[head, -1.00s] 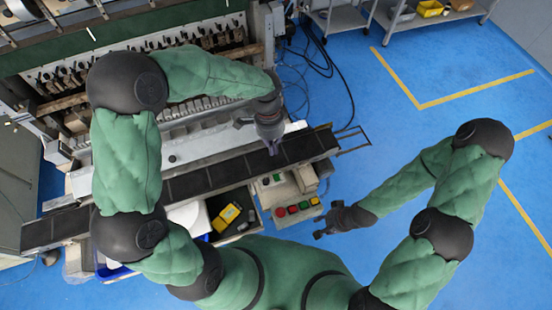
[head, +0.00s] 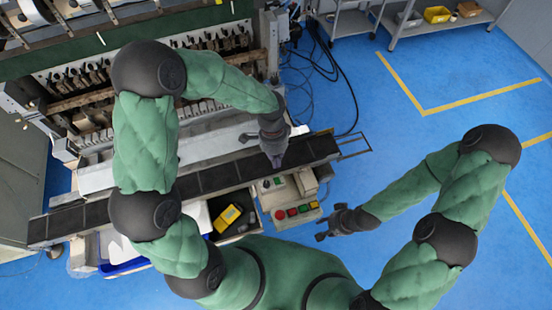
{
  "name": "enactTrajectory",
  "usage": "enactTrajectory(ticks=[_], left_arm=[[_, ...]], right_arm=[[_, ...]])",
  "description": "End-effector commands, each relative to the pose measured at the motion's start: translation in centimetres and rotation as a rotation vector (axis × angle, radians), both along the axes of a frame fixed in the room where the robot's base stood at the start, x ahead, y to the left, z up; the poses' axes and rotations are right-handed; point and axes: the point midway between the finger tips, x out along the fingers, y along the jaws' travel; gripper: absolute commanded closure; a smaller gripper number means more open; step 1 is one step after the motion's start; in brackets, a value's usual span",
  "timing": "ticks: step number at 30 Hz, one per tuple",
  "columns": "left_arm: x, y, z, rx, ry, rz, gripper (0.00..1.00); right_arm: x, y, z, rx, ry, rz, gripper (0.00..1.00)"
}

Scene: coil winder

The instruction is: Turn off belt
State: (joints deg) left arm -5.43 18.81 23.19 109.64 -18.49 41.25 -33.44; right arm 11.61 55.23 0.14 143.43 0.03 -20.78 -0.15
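The dark belt (head: 222,178) runs across the front of the coil winder. A control box (head: 290,211) with red and green buttons stands just in front of the belt, towards its right end. A second small panel (head: 275,184) with a green button and a dark knob sits right behind it. My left gripper (head: 276,160) hangs over the belt, just behind the small panel, and touches neither panel as far as I can see. Its fingers look close together, but their gap is not clear. My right gripper (head: 321,228) is to the right of the control box, apart from it, with its fingers spread and empty.
A tray with a yellow device (head: 228,217) stands left of the control box. The coil winder (head: 120,70) fills the back left. A shelf cart with a yellow bin (head: 437,14) is at the back right. The blue floor on the right is clear.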

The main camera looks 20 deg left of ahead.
Motion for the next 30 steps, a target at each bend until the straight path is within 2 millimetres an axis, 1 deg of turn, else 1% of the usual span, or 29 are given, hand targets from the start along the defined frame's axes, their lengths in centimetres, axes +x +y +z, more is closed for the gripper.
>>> enactTrajectory(ticks=[1, 9, 15, 21, 30], left_arm=[[-0.3, -0.1, -1.1, 0.000, 0.006, -0.001, 1.00], [-1.2, -0.7, -6.0, -0.001, 0.004, 0.000, 1.00], [-1.6, -1.0, -8.8, -0.001, 0.003, -0.001, 1.00], [-1.8, -1.2, -10.1, -0.002, 0.000, -0.001, 1.00], [-1.8, -1.2, -10.2, -0.002, 0.000, -0.001, 1.00]], right_arm=[[0.0, 0.0, -0.1, 0.000, 0.000, 0.000, 0.60], [0.0, 0.0, -0.2, 0.000, 0.000, 0.000, 0.60], [0.0, 0.0, -0.3, 0.000, 0.000, 0.000, 0.60], [0.0, 0.0, -0.4, 0.000, 0.000, 0.000, 0.60], [0.0, 0.0, -0.4, 0.000, 0.000, 0.000, 0.60]])
